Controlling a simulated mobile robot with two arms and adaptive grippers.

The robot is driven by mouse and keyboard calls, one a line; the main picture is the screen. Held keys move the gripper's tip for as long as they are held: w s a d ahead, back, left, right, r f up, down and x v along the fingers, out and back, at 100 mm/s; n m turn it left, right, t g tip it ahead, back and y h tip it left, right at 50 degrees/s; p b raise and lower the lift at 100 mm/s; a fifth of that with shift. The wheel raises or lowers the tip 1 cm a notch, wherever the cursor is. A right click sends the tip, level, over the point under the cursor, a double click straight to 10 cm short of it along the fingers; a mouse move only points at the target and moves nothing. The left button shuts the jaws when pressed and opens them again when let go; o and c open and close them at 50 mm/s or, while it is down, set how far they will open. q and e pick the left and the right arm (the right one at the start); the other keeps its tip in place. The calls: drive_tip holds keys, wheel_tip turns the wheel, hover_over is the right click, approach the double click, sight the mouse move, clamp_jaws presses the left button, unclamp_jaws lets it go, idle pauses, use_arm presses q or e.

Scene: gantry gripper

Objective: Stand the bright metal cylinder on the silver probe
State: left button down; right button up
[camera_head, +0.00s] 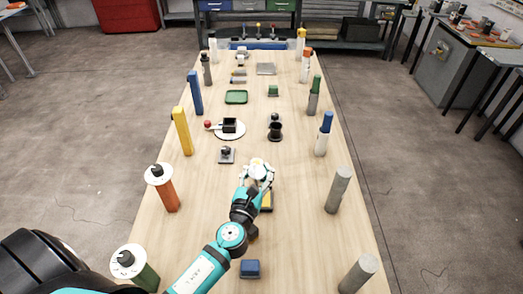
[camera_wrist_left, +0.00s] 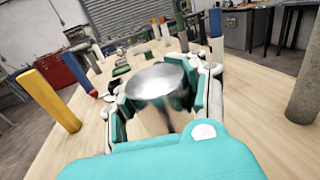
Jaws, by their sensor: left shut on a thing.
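My left gripper (camera_head: 258,172) is over the middle of the long wooden table, its arm coming in from the near left. Its fingers are shut around the bright metal cylinder (camera_wrist_left: 157,82), whose shiny round top faces up, slightly tilted, in the left wrist view. In the head view the cylinder's pale top (camera_head: 257,163) shows between the fingers. A small grey square base with a short upright piece (camera_head: 227,154) stands just beyond and left of the gripper; I cannot tell whether it is the silver probe. My right gripper is not in view.
Tall posts line both table edges, including a yellow one (camera_head: 182,131), an orange one (camera_head: 165,192) and a grey one (camera_head: 338,190). A round white board (camera_head: 233,133) and a black cup-like piece (camera_head: 275,130) stand farther back. A blue block (camera_head: 250,268) lies near. Bare wood lies right of the gripper.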

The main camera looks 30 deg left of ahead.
use_arm(q)
drive_tip(key=y+b, duration=0.1)
drive_tip(key=b, duration=0.1)
drive_tip(key=n+y+b, duration=0.1)
drive_tip(key=b, duration=0.1)
drive_tip(key=shift+w+a+r+n+g, duration=0.1)
drive_tip(key=shift+w+a+n+g, duration=0.05)
drive_tip(key=shift+a+n+g, duration=0.2)
drive_tip(key=shift+w+a+b, duration=0.15)
drive_tip(key=shift+b, duration=0.15)
drive_tip(key=shift+w+a+f+b, duration=0.3)
drive_tip(key=shift+w+a+f, duration=0.7)
drive_tip(key=shift+w, duration=1.35)
drive_tip(key=shift+w+a+f+b, duration=0.25)
drive_tip(key=shift+w+a+f, duration=0.35)
drive_tip(key=shift+w+a, duration=1.3)
drive_tip(key=shift+w+a+f+b, duration=0.3)
drive_tip(key=shift+w+a+f, duration=0.4)
drive_tip(key=shift+w, duration=2.15)
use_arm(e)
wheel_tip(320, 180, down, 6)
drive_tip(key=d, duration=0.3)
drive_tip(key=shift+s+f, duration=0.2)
